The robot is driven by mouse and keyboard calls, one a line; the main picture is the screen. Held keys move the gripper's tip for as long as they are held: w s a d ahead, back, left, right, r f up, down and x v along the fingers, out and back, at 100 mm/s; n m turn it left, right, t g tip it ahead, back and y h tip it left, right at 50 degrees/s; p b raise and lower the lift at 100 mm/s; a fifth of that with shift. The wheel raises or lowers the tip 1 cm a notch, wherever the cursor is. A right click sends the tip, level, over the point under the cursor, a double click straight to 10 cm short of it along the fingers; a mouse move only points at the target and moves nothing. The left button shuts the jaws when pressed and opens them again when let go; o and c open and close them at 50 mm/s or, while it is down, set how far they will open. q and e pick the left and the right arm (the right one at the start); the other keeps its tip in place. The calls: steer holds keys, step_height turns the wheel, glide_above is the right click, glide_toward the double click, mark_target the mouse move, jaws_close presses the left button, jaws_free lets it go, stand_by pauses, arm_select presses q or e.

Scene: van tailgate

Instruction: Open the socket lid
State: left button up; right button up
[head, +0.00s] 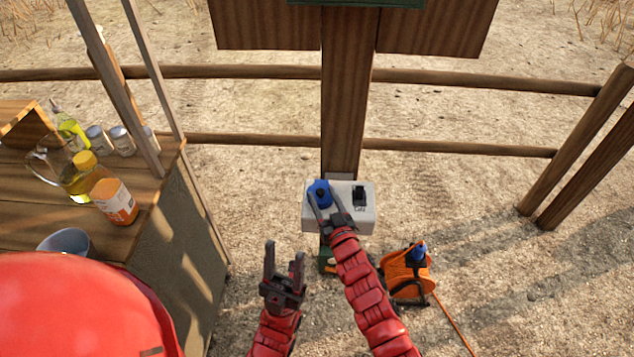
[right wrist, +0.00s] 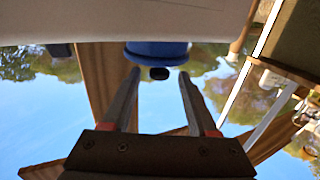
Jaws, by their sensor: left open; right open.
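The socket box (head: 347,215) is a light grey box on a wooden post, with a round blue lid (head: 320,190) at its left and a black switch (head: 359,195) at its right. The lid appears shut. My right gripper (head: 327,207) is open at the blue lid, partly covering it. In the right wrist view the blue lid (right wrist: 157,51), with a small dark tab (right wrist: 159,73), sits just ahead of my two spread fingertips. I cannot tell if they touch it. My left gripper (head: 284,262) is open and empty, below and left of the box.
An orange cable reel (head: 405,277) with a blue plug (head: 419,252) lies on the ground right of my right arm. A wooden counter (head: 60,205) with a jug, bottles and tins stands at the left. A rail fence (head: 460,148) runs behind the post.

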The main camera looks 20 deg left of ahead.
mark_target(317, 188)
steer(key=shift+x, duration=2.8)
jaws_close()
